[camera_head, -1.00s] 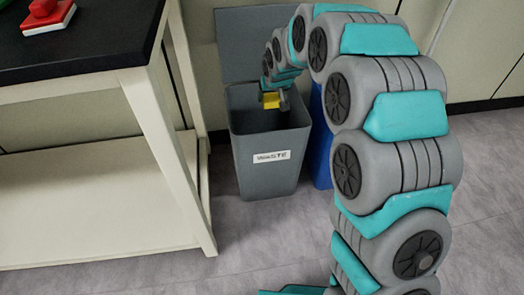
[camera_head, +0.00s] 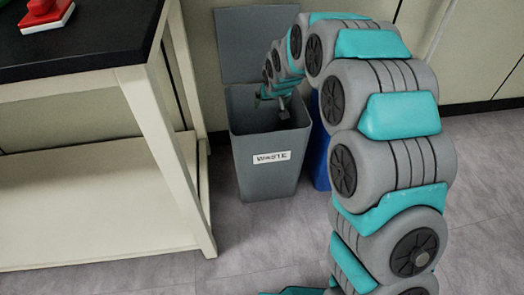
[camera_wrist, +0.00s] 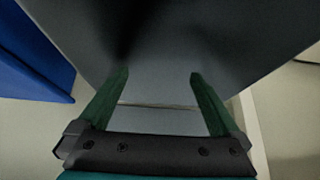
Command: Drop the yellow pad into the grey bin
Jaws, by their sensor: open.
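The grey bin (camera_head: 268,175) stands on the floor against the wall, with a "WASTE" label on its front. Its lid (camera_head: 250,45) is raised behind it. My gripper (camera_head: 272,108) is over the bin's open mouth. In the wrist view my gripper (camera_wrist: 160,78) is open, its two fingers apart with nothing between them. A grey surface (camera_wrist: 170,45) fills much of the wrist view beyond the fingers. The yellow pad shows in neither view now. The bottom of the bin is hidden from the head camera.
A blue bin (camera_head: 319,150) stands close to the right of the grey bin, partly behind my arm. A table with a black top (camera_head: 90,45) and a lower shelf (camera_head: 90,200) is on the left. A red object (camera_head: 45,15) lies on the top.

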